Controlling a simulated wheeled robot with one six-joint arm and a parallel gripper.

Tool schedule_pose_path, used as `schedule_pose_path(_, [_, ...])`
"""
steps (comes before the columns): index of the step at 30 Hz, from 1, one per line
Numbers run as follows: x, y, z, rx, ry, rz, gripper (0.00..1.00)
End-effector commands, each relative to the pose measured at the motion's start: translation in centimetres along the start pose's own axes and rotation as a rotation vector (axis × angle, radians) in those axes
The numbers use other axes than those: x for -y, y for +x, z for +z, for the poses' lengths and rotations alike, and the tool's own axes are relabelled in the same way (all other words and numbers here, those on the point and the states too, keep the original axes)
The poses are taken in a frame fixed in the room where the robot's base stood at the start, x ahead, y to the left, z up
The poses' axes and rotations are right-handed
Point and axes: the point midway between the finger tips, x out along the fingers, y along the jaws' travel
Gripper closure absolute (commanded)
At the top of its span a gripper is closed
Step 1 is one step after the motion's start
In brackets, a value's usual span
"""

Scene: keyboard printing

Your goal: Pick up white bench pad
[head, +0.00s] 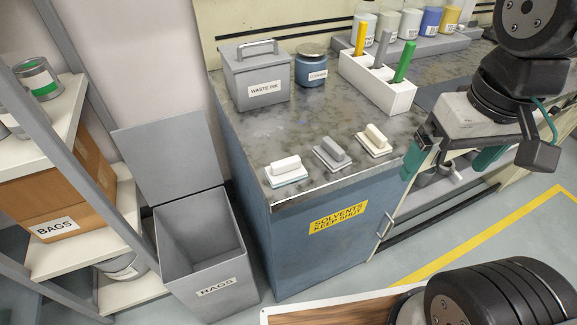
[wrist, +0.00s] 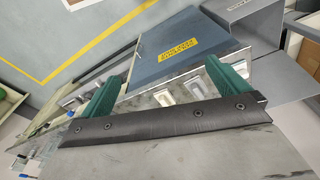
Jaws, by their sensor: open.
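The white bench pad (head: 286,172), a flat block with a raised grip, lies on the bench top near its front left corner. A grey pad (head: 332,153) and a cream pad (head: 374,140) lie in a row to its right. My gripper (head: 452,160) is open and empty, with green fingers, at the bench's front edge to the right of all the pads. In the wrist view, my gripper (wrist: 167,92) spans the picture with two pads showing between its fingers.
A waste ink box (head: 262,82), a blue jar (head: 310,68) and a white holder (head: 376,85) with coloured handles stand behind the pads. The bench top around the pads is clear.

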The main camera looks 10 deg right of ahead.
Motion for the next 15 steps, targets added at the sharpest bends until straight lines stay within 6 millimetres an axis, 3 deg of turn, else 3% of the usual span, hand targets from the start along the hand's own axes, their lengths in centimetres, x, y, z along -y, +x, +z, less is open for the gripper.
schedule_pose_path(15, [0.68, 0.54, -0.15, 0.028, -0.036, -0.004, 0.0])
